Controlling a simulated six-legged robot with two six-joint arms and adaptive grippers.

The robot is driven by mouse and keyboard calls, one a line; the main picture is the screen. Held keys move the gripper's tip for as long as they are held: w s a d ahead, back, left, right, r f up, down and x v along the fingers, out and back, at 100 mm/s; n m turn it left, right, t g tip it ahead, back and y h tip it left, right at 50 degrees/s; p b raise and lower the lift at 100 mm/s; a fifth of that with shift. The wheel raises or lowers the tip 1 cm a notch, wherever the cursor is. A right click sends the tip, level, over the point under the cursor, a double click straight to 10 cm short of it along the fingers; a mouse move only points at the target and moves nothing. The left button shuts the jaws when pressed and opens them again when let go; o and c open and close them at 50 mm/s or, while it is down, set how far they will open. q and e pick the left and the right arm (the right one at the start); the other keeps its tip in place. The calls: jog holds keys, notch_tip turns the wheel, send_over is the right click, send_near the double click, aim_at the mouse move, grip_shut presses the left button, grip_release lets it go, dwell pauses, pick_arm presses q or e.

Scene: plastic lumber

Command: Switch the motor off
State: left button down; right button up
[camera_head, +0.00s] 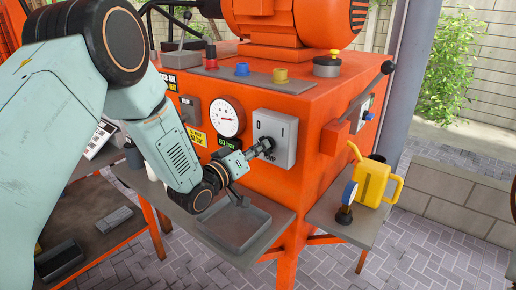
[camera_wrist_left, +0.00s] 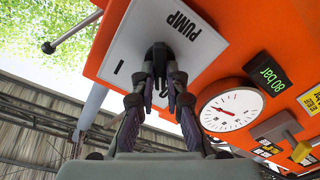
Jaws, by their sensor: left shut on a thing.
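The grey switch box (camera_head: 274,135) is on the front of the orange machine (camera_head: 275,195), with a 0 and an I on its face. In the left wrist view the switch plate (camera_wrist_left: 198,45) reads PUMP, and its dark knob (camera_wrist_left: 158,52) stands out from it. My left gripper (camera_head: 262,151) reaches the box from the lower left. In the left wrist view its fingers (camera_wrist_left: 160,78) are closed around the knob. The fingers partly hide the knob and the marks, so I cannot tell its exact setting. My right gripper is not in view.
A pressure gauge (camera_head: 227,117) and an 80 bar display (camera_head: 228,143) are left of the switch. A grey tray (camera_head: 233,228) sits on a shelf below. A yellow can (camera_head: 374,180) stands on the right shelf. Coloured buttons (camera_head: 242,70) line the top edge.

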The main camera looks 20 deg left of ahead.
pick_arm(q)
jog(key=shift+s+d+f, duration=0.15)
jog(key=shift+s+f, duration=0.05)
jog(key=shift+f, duration=0.25)
jog(key=c, duration=1.8)
grip_release()
jog(key=o, duration=0.4)
jog(key=shift+w+r, duration=0.15)
jog(key=shift+r, duration=0.15)
jog(key=v, duration=1.2)
